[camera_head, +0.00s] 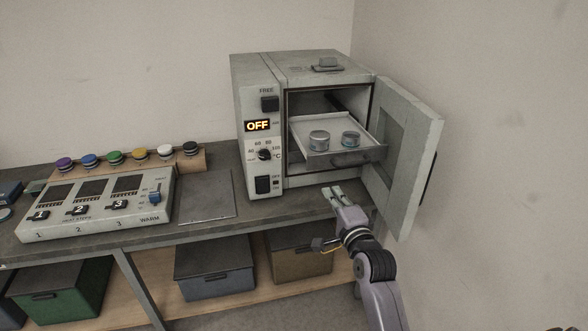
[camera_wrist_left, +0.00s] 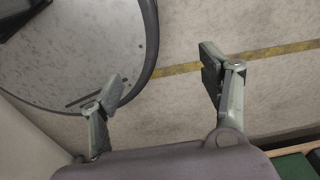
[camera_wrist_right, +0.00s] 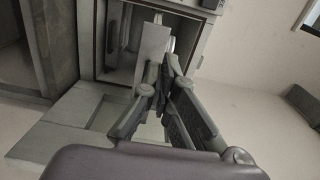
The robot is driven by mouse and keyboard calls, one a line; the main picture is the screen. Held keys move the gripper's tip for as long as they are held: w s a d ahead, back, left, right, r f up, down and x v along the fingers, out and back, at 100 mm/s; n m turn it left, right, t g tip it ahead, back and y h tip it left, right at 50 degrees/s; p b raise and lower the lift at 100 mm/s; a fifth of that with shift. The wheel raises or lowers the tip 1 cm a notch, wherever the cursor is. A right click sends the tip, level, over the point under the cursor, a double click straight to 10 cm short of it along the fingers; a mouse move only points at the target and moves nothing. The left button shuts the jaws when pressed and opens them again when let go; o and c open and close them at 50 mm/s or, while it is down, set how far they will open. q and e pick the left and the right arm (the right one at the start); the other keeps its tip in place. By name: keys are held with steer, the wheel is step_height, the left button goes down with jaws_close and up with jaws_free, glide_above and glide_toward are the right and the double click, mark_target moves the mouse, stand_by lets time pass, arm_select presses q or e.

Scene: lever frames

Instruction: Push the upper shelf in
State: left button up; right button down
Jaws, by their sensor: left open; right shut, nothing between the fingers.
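The upper shelf (camera_head: 322,143) is a light tray sticking out of the oven (camera_head: 262,120) through its open front. Two lidded round tins (camera_head: 319,140) (camera_head: 350,138) stand on it, and a dark handle (camera_head: 352,158) is on its front. My right gripper (camera_head: 332,191) is shut and empty, in front of the oven and below the shelf's front, apart from it in the head view. In the right wrist view the shut fingers (camera_wrist_right: 164,66) point toward the oven opening, with the shelf (camera_wrist_right: 155,45) beyond them. My left gripper (camera_wrist_left: 162,82) is open and empty above the floor.
The oven door (camera_head: 408,155) stands open to the right, close beside my right arm. A control panel (camera_head: 98,204) and several coloured jars (camera_head: 115,157) are on the bench to the left. Bins (camera_head: 213,271) sit on the lower level.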

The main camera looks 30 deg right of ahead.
steer(key=p, duration=0.1)
glide_toward(315, 161)
steer(key=p+x, duration=0.1)
steer(key=x, duration=0.2)
steer(key=p+x, duration=0.1)
steer(key=x, duration=0.2)
steer(key=shift+r, duration=0.2)
arm_select(q)
steer(key=shift+w+d+r, duration=0.2)
steer(key=shift+r, duration=0.7)
steer(key=shift+w+d+r, duration=0.15)
steer(key=shift+d+r, duration=0.05)
steer(key=shift+r, duration=0.7)
arm_select(e)
steer(key=shift+w+d+f, duration=0.1)
steer(key=shift+w, duration=0.45)
